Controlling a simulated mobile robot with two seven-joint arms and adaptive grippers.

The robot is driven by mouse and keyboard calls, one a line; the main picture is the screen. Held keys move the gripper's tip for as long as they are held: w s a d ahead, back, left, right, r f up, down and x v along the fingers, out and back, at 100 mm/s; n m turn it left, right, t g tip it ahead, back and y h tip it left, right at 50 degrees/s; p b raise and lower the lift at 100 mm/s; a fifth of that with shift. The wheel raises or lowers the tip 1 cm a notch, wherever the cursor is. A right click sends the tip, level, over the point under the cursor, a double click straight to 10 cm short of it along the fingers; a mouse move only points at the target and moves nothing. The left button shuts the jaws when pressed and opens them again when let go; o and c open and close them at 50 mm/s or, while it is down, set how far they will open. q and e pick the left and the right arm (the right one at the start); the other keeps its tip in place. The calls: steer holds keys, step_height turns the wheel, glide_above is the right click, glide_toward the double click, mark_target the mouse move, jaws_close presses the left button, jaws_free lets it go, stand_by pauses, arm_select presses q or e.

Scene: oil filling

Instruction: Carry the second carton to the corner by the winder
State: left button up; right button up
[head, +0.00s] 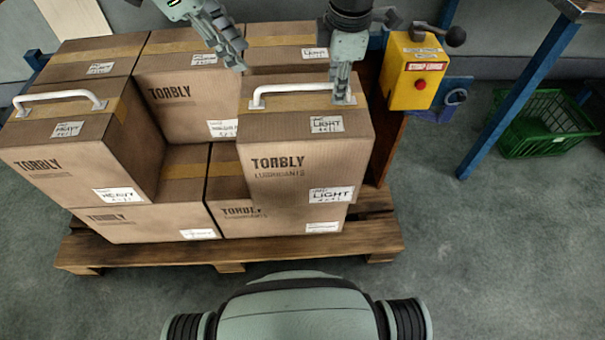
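A brown carton labelled LIGHT (290,160) is at the front right of the pallet stack, above a lower carton. I cannot tell whether it rests on that carton or is slightly raised. A white handle (290,89) runs across its top. My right gripper (343,96) points down at the right end of this handle, and its finger hides that part. Whether it is closed on the handle is unclear. My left gripper (240,66) is tilted above the back cartons, left of the LIGHT carton and clear of its handle. Its opening is unclear. No winder is identifiable.
A HEAVY carton (75,155) with a white handle stands at left among several cartons on a wooden pallet (240,253). A yellow box (412,75) with a red button stands right of the stack. A blue-legged table (515,85) and green crate (548,120) are further right. Floor at lower right is clear.

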step_height(320, 180, up, 11)
steer(key=s, duration=0.2)
steer(key=shift+s, duration=0.2)
stand_by(0.4)
